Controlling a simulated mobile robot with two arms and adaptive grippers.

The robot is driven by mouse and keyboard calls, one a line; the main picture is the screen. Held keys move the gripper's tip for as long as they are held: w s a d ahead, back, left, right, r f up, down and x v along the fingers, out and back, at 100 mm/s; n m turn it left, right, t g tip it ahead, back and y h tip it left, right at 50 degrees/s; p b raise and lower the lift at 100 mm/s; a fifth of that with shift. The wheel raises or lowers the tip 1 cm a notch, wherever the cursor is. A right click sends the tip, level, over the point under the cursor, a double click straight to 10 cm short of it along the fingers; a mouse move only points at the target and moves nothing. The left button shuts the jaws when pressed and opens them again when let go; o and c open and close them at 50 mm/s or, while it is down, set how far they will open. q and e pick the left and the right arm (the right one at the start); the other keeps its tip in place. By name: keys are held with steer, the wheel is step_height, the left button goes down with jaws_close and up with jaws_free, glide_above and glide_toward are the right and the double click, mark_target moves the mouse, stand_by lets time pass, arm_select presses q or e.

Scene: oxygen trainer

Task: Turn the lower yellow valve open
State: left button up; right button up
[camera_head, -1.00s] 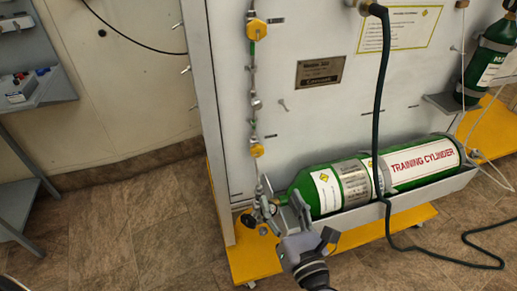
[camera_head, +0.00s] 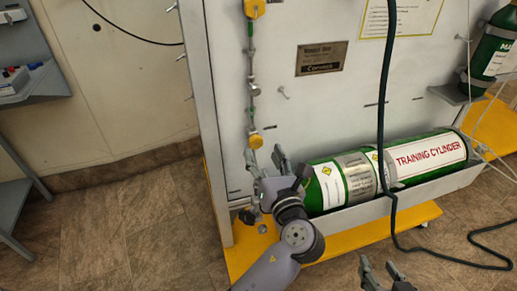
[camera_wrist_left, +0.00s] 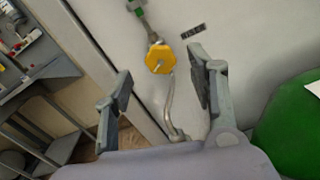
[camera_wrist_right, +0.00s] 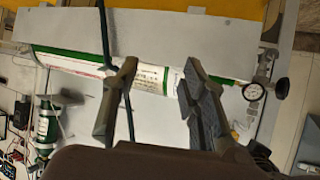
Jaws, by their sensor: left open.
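The lower yellow valve (camera_head: 256,141) is a small knob on the vertical pipe of the grey panel. My left gripper (camera_head: 265,156) is open just below it in the head view. In the left wrist view the valve (camera_wrist_left: 160,59) shows between the open fingers (camera_wrist_left: 159,64), with clear space to each; I cannot tell its depth from the tips. Nothing is held. My right gripper (camera_head: 377,262) is at the bottom edge of the head view, with its fingers apart (camera_wrist_right: 158,70) and empty. The valve's opening angle cannot be read.
The upper yellow valve (camera_head: 254,8) is higher on the same pipe. The green training cylinder (camera_head: 420,160) lies in a grey tray at the lower right. A dark hose (camera_head: 383,110) hangs in front of the panel. The floor at left (camera_head: 120,225) is clear.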

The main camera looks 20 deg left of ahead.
mark_target(257, 143)
arm_select(q)
steer(key=b+x, duration=0.2)
steer(key=x, duration=0.2)
steer(key=shift+w+a, duration=0.15)
steer(key=shift+w, duration=0.05)
arm_select(e)
steer(key=w+a+r+t+y, duration=0.1)
steer(key=w+r+t, duration=0.1)
steer(key=r, duration=0.3)
steer(key=w+a+r+t+y, duration=0.1)
steer(key=w+r+t, duration=0.1)
steer(key=r+t, duration=0.2)
steer(key=shift+a+r, duration=0.25)
steer(key=shift+r, duration=0.25)
arm_select(q)
steer(key=shift+c, duration=0.4)
steer(key=c, duration=1.1)
steer(key=shift+o, duration=0.2)
